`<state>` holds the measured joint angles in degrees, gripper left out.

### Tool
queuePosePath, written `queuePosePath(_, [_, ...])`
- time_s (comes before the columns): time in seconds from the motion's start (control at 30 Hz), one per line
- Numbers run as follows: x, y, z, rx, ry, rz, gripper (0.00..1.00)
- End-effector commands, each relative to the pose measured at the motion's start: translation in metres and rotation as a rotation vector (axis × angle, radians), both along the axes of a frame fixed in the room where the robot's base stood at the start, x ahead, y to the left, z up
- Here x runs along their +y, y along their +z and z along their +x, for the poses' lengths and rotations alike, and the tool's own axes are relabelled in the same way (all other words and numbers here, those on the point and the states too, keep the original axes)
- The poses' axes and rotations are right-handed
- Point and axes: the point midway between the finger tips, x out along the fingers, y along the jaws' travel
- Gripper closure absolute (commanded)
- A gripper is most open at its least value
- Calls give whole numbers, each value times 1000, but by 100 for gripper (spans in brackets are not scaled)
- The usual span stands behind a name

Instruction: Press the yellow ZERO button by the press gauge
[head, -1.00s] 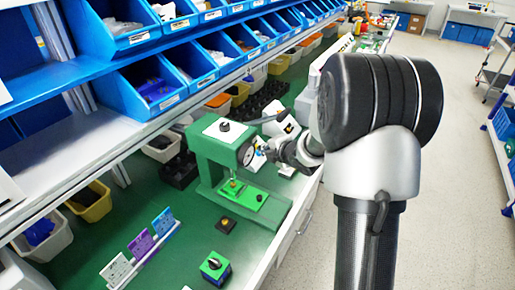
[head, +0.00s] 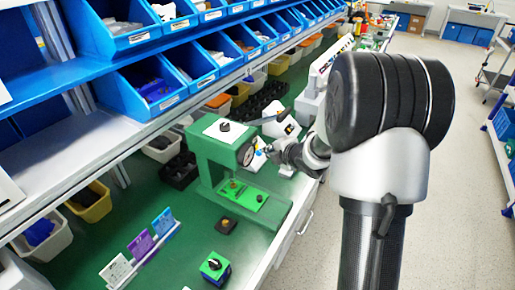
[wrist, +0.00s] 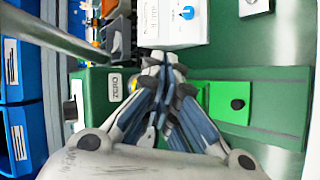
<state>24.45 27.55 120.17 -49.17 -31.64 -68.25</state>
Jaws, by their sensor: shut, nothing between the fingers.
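The green press (head: 200,165) stands on the green bench, with a dark round gauge (head: 246,154) on its right side. In the wrist view the press (wrist: 92,125) carries a ZERO label (wrist: 116,88). A small yellow patch (wrist: 133,84) beside the label looks like the ZERO button, mostly hidden behind my fingers. My gripper (wrist: 162,62) is shut and empty, its fingers in front of the press side. In the head view my gripper (head: 270,150) is just right of the gauge. Whether it touches the button cannot be told.
A white box with a blue knob (wrist: 187,13) lies close beyond my fingertips in the wrist view. A green plate with a black knob (wrist: 236,104) is to the right. Blue bins (head: 150,85) overhang the bench.

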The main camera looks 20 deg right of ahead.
Motion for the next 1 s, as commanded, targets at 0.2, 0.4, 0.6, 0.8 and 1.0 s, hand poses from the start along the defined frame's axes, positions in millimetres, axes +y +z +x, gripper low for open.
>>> queuePosePath(0.2, [-3, 0, -3, 0, -1, 0, 100])
queuePosePath(0.4, [-15, 0, -18, 1, -4, 0, 100])
queuePosePath(0.6, [-27, 0, -33, 1, -2, 0, 100])
queuePosePath(0.8, [-31, 0, -39, -1, -1, 0, 100])
queuePosePath(1.0, [-31, 0, -39, 0, 0, 0, 100])
